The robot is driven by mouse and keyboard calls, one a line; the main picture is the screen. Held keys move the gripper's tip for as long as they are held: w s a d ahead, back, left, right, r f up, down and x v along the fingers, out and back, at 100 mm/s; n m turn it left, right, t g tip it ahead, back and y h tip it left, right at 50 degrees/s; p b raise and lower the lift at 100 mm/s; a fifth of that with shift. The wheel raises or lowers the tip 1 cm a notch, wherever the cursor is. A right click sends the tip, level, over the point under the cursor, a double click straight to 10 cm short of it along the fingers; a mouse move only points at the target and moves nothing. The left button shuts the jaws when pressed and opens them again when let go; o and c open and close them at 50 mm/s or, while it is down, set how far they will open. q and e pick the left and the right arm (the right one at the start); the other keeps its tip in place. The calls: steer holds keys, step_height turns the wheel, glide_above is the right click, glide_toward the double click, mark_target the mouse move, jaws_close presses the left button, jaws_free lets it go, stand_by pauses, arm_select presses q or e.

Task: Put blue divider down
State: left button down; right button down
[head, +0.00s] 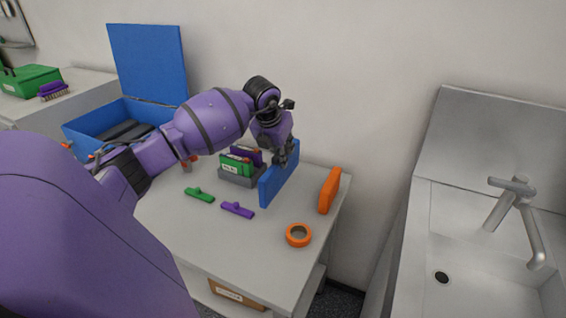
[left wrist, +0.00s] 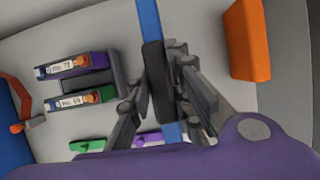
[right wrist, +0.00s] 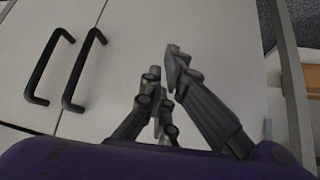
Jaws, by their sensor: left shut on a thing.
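The blue divider (head: 279,178) is a flat upright panel near the middle of the table, between the grey holder and the orange divider. My left gripper (head: 284,160) is shut on its upper edge. The left wrist view shows the divider (left wrist: 149,18) edge-on between the fingers (left wrist: 165,80). I cannot tell whether its lower edge touches the table. My right gripper (right wrist: 165,70) is out of the head view; in the right wrist view its fingertips are close together, with nothing seen between them, in front of pale cabinet doors.
An orange divider (head: 329,190) stands at the table's right edge, with an orange tape roll (head: 298,235) in front. The grey holder (head: 240,179) with labelled packs is left. Green (head: 199,195) and purple (head: 237,209) clips lie nearer. An open blue box (head: 85,128) stands left.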

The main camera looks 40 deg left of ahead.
arm_select(q)
steer(key=shift+w+d+f, duration=0.1)
steer(key=shift+w+f, duration=0.25)
steer(key=shift+f, duration=1.5)
steer(key=shift+f, duration=0.2)
steer(key=c, duration=1.6)
jaws_free()
steer(key=v, duration=1.2)
steer(key=shift+r, duration=0.15)
